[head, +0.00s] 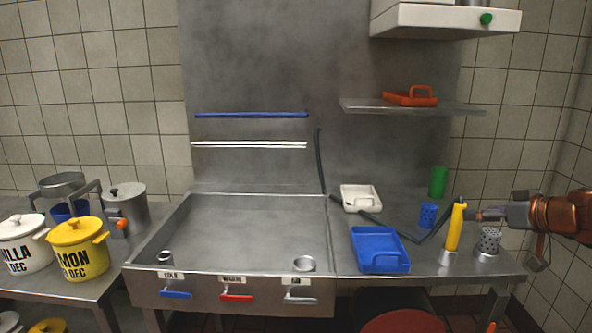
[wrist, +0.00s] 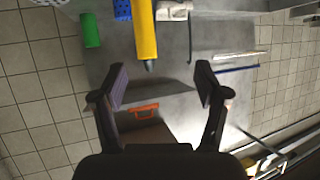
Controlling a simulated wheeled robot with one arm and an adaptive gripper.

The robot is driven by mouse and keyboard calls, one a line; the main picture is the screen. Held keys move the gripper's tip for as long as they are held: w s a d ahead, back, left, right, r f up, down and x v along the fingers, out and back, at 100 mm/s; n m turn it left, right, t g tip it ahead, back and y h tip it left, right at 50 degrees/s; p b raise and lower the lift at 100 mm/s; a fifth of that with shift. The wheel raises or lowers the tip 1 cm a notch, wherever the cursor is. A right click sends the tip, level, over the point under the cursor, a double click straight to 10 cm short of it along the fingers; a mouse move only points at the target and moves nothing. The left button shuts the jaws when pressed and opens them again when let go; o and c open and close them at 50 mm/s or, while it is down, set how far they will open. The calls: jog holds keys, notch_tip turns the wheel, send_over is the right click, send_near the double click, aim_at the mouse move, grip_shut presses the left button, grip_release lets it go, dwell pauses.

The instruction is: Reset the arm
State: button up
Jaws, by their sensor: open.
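My gripper (head: 490,214) is at the right of the head view, at the end of my copper-coloured arm, above the right part of the steel counter. In the wrist view my gripper (wrist: 161,80) has its two dark fingers wide apart, with nothing held between them. The yellow handle (wrist: 146,28) also shows in the wrist view, beyond the fingertips. I cannot tell how far it is from them.
A perforated metal cup (head: 489,240) stands just below the gripper. A blue tray (head: 379,250), white tray (head: 360,197), blue cup (head: 427,215) and green cup (head: 438,181) are on the counter. A shelf (head: 455,108) holds a red tray (head: 410,97). The wide steel basin (head: 240,235) is empty.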

jog(key=s+a+f+g+y+b, duration=0.1)
jog(key=s+a+f+g+b, duration=0.2)
jog(key=a+f, duration=0.45)
jog(key=s+a+f+g, duration=0.3)
jog(key=s+a+f, duration=0.25)
jog(key=a, duration=0.45)
jog(key=s+a+f+g+y+b, duration=0.1)
jog(key=s+a+f+g+b, duration=0.15)
jog(key=s+a+f, duration=0.45)
jog(key=s+a+f+m+g+h+b, duration=0.1)
jog(key=s+f+g+h+b, duration=0.3)
jog(key=s, duration=0.6)
jog(key=s+f+m+g+h, duration=0.1)
jog(key=s+f+g+h, duration=0.15)
jog(key=s+f, duration=0.55)
notch_tip(320, 180, up, 26)
jog(key=s+y+p, duration=0.1)
jog(key=s+p, duration=0.1)
jog(key=p, duration=2.1)
jog(key=shift+t+p, duration=0.4)
